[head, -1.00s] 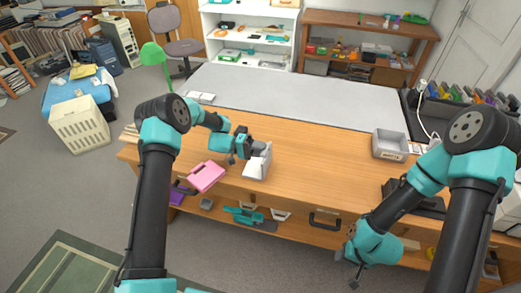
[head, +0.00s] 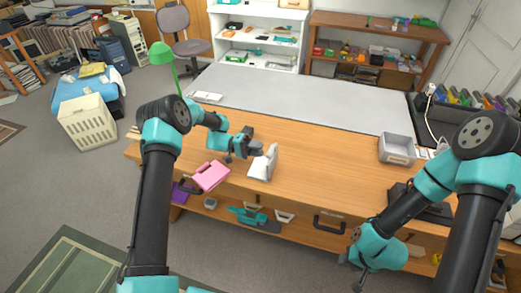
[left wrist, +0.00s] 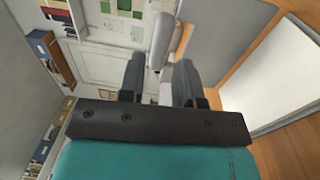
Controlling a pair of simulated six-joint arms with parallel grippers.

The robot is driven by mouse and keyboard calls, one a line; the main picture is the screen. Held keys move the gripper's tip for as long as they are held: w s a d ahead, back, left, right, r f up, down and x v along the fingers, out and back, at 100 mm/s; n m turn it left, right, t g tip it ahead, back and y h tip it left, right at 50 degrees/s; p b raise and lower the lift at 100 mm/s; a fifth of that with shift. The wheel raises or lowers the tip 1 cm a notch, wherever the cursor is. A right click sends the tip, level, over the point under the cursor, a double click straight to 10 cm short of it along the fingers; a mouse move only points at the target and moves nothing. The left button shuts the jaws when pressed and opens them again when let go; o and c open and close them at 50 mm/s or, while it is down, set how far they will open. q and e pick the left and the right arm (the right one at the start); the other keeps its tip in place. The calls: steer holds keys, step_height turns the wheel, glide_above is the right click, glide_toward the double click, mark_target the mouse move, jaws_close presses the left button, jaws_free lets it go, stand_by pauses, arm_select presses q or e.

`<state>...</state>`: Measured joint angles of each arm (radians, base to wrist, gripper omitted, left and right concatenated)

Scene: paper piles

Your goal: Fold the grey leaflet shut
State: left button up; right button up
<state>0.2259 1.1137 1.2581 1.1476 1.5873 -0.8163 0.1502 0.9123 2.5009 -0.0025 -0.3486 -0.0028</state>
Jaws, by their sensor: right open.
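The grey leaflet (head: 262,166) stands part open on the wooden desk, left of the middle, with one pale panel raised at a slant. A white sheet-like panel (left wrist: 288,78) shows at the right of the left wrist view. My left gripper (head: 256,150) is at the leaflet's upper left side. In the left wrist view its two fingers (left wrist: 159,85) stand apart, with a pale rounded piece (left wrist: 162,40) between and beyond them. I cannot tell whether they grip it. My right gripper (head: 352,262) is open and empty, low in front of the desk, far from the leaflet.
A pink folder-like thing (head: 211,176) lies at the desk's front edge, left of the leaflet. A white booklet (head: 207,97) lies on the grey surface behind. The desk's middle is clear.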

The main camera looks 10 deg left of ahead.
arm_select(q)
steer(key=shift+w+a+f, duration=0.1)
steer(key=shift+w+a, duration=0.05)
steer(key=shift+a, duration=1.1)
steer(key=o, duration=0.6)
steer(key=shift+c, duration=0.2)
steer(key=shift+a, duration=0.15)
steer(key=a, duration=0.7)
steer(key=shift+w+a+f, duration=0.3)
steer(key=shift+w+a, duration=0.05)
steer(key=shift+a, duration=0.1)
